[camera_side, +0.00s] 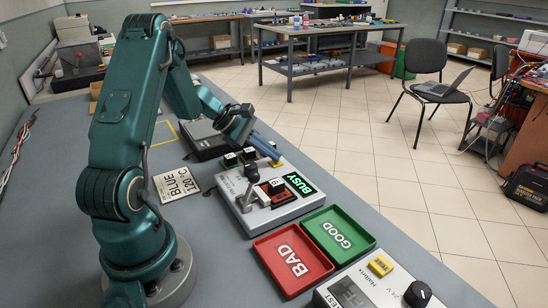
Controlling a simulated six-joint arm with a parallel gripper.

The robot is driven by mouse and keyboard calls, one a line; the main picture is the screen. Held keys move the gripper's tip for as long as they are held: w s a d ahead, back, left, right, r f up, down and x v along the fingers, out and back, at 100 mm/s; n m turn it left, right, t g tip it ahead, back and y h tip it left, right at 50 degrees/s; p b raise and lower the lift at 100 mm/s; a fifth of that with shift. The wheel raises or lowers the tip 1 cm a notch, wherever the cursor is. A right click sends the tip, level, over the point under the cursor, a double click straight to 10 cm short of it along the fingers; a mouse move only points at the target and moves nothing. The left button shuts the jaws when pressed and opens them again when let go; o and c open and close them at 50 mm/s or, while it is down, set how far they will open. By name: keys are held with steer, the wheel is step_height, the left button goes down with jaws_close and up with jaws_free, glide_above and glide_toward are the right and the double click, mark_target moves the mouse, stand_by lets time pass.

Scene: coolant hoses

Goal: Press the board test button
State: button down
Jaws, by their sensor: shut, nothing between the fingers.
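A grey tester box (360,292) stands at the bottom right edge of the view, partly cut off. It has a yellow button (380,265), a black knob (418,294), a dark display and a partly visible "TEST" label. Another grey device (262,213) in the middle has a dark lever and a lit green "BUSY" display (298,184). My gripper (252,140) is shut and empty, small and partly hidden by my wrist. It is behind the BUSY device, well away from the yellow button. A blue piece (264,146) shows beside it; I cannot tell whether they touch.
A red BAD tray (270,246) and a green GOOD tray (361,241) lie between the two devices. A "BLUE 120 °C" card (177,184) lies on the grey bench. Small dark blocks (231,159) stand behind the BUSY device. The bench's left part is mostly clear.

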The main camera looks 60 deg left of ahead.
mark_target(271, 162)
steer(key=shift+r, duration=0.85)
steer(key=shift+r, duration=2.5)
